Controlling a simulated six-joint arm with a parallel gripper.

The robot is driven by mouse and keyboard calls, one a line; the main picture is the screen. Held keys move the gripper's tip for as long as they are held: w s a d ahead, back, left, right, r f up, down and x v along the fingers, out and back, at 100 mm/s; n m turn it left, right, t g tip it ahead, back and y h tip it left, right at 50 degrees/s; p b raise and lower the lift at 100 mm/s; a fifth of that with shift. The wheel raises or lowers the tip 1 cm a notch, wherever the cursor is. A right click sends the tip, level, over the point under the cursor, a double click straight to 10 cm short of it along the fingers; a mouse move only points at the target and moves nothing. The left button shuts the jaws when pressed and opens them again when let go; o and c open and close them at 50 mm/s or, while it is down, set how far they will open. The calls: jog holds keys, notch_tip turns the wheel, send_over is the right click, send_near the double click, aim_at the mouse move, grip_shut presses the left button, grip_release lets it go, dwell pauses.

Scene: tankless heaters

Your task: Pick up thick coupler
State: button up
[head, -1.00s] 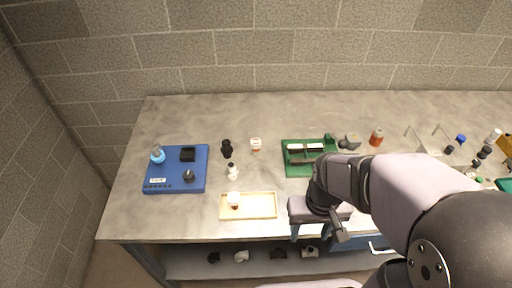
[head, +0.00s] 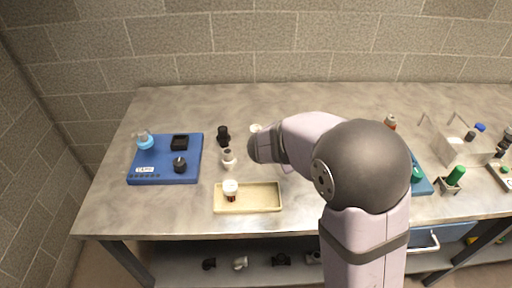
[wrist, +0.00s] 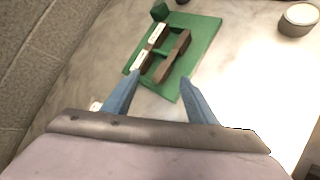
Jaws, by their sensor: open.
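My gripper (wrist: 160,76) is open in the wrist view, its two blue fingers apart with nothing held between them. It hangs above the bench, with the green board (wrist: 200,47) beyond its fingertips. In the head view my arm hides the gripper and the green board. I cannot tell for certain which piece is the thick coupler. A black fitting (head: 223,136) and a white fitting (head: 228,160) stand on the bench left of my arm. A small pale piece (head: 256,128) shows partly beside my arm.
A blue platform (head: 150,172) with a flask and black parts is at the left. A cream tray (head: 265,197) holds a white-capped jar (head: 231,190). A white-topped round container (wrist: 298,20) lies right of the board. Clear bench lies behind the fittings.

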aim_at(255, 131)
jog(key=w+a+f+n+t+y+b, duration=0.1)
jog(key=w+a+n, duration=0.2)
jog(key=a, duration=0.1)
jog(key=w+a+n+t+b, duration=0.2)
jog(key=w+a+n, duration=0.1)
jog(key=w+a+f+n+t+y+b, duration=0.1)
jog(key=w+a+n, duration=0.2)
jog(key=a, duration=0.1)
jog(key=shift+a+f+t+y+b, duration=0.3)
jog(key=shift+a, duration=0.05)
jog(key=shift+w+r+n+p, duration=0.1)
jog(key=shift+w+n+p, duration=0.1)
jog(key=shift+n+p, duration=0.45)
jog(key=shift+w+a+f+n+t+y, duration=0.1)
jog(key=shift+f+n+t+y, duration=0.05)
jog(key=shift+n, duration=0.45)
jog(key=shift+w+a+f+n+t+y, duration=0.1)
jog(key=shift+f+n+t+y, duration=0.05)
jog(key=shift+n, duration=0.4)
jog(key=shift+w, duration=0.1)
jog(key=shift+x, duration=1.05)
jog(key=shift+d+p, duration=0.1)
jog(key=shift+p, duration=0.2)
jog(key=shift+p+x, duration=1)
jog(key=shift+x, duration=1.5)
jog(key=shift+f, duration=0.15)
